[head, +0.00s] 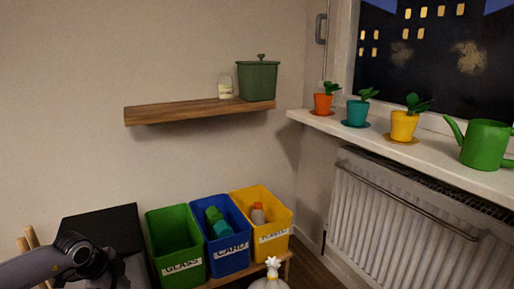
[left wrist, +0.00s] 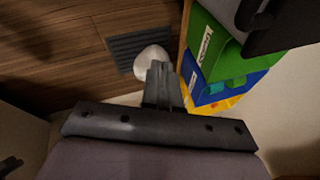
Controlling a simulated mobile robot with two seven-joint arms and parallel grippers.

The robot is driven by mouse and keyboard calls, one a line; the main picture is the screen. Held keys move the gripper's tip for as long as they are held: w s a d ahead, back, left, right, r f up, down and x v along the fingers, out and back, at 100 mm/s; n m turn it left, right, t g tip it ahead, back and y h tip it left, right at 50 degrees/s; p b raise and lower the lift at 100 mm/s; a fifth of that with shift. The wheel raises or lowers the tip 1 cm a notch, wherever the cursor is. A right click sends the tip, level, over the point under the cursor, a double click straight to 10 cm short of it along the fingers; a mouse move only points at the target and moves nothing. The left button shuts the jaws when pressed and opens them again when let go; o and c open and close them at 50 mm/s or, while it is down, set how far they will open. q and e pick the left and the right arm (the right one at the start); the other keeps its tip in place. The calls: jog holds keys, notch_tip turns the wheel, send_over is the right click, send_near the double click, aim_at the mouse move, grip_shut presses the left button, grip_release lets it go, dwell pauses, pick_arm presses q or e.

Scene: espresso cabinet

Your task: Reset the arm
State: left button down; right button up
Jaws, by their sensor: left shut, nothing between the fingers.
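My left arm (head: 60,262) comes in at the lower left of the head view, in front of a black box-like shape; its fingertips cannot be made out there. In the left wrist view my left gripper (left wrist: 161,85) is shut, its fingers together with nothing between them. It points toward the wooden floor (left wrist: 60,55), and a white bag (left wrist: 150,60) shows just beyond the fingertips. I cannot tell whether they touch. My right gripper is in neither view.
Green (head: 175,268), blue (head: 229,262) and yellow (head: 275,236) bins stand on a low wooden stand; blue and yellow hold items. A wooden shelf (head: 180,112) bears a green lidded bin (head: 258,82) and a jar (head: 225,88). Potted plants and a watering can (head: 485,145) line the sill above a radiator (head: 400,225).

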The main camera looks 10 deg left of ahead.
pick_arm(q)
jog(key=s+d+r+t+h, duration=0.15)
jog(key=d+h, duration=0.25)
jog(key=d, duration=0.6)
jog(key=s+d+t+h, duration=0.2)
jog(key=d+t+h, duration=0.1)
jog(key=d, duration=0.7)
jog(key=s+d+r+t+h, duration=0.15)
jog(key=d+h, duration=0.25)
jog(key=d, duration=0.6)
jog(key=s+a+f+n+y, duration=0.1)
jog(key=s+f+n+y, duration=0.35)
jog(key=s, duration=0.25)
jog(key=s+a+f+n+y, duration=0.2)
jog(key=s+f+n+y, duration=0.25)
jog(key=s+n, duration=0.2)
notch_tip(320, 180, up, 15)
jog(key=s+a+p, duration=0.1)
jog(key=p, duration=1.8)
jog(key=shift+a+m+y+p, duration=0.3)
jog(key=shift+a+p, duration=0.05)
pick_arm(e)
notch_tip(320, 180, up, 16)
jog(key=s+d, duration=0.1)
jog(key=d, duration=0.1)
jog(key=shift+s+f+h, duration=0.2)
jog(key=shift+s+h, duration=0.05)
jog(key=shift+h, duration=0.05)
